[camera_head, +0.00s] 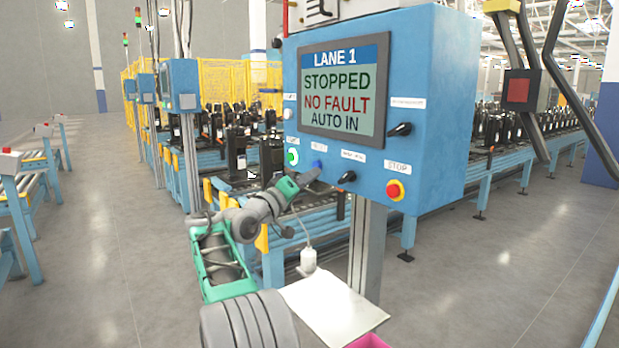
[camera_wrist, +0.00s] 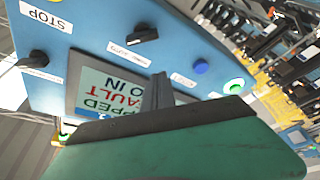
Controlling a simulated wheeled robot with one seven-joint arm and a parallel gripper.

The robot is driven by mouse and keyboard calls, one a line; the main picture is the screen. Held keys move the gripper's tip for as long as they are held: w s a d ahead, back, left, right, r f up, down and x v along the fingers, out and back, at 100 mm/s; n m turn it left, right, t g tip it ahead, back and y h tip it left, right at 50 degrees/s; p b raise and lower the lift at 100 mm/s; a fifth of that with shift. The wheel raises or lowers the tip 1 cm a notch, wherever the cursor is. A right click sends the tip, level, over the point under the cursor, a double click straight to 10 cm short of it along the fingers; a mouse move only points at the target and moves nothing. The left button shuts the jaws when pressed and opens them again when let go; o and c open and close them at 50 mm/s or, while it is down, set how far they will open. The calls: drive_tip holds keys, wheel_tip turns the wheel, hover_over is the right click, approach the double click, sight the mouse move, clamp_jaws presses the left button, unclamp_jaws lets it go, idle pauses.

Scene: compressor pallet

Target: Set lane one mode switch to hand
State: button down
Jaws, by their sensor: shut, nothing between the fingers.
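The blue lane one control panel (camera_head: 430,60) has a screen (camera_head: 337,90) reading "LANE 1, STOPPED, NO FAULT, AUTO IN". A black rotary knob (camera_head: 347,177) sits below the screen; it also shows in the wrist view (camera_wrist: 141,34). A second black knob (camera_head: 400,129) is right of the screen and also in the wrist view (camera_wrist: 37,58). Their labels are too small to read surely, so I cannot tell which is the mode switch. My gripper (camera_head: 314,173) is shut and empty, just left of the lower knob. Its dark fingers show in the wrist view (camera_wrist: 158,92).
A blue button (camera_head: 317,163) is close to the fingertips, with a green-lit button (camera_head: 293,156) farther left. A red stop button (camera_head: 394,190) is at lower right. A grey post (camera_head: 366,240) carries the panel. A white sheet (camera_head: 335,310) lies below.

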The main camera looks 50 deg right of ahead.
sight(347, 177)
drive_tip(key=p+x, duration=0.2)
drive_tip(key=x, duration=0.4)
drive_tip(key=shift+r, duration=0.15)
drive_tip(key=s+f, duration=0.2)
drive_tip(key=f, duration=0.1)
drive_tip(key=shift+s+a+f, duration=0.1)
drive_tip(key=shift+s+a, duration=0.2)
drive_tip(key=shift+s, duration=0.1)
